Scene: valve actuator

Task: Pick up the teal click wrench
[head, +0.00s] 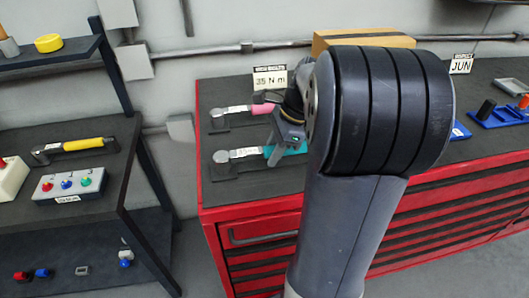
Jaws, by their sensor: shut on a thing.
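The teal click wrench (240,154) lies on the black top of the red tool cabinet, its silver ratchet head to the left and its teal handle to the right. My gripper (281,151) is shut on the teal handle; the fingertips are small here and partly hidden. My arm hides the handle's right end. The wrench appears to be still at its rest, with its head over a dark holder block. A second wrench with a pink handle (262,109) lies behind it, parallel.
A cardboard box (362,39) is behind my arm. Blue trays (497,116) are at right. A dark shelf (105,165) at left holds a yellow-handled wrench (84,144) and a button box (70,184).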

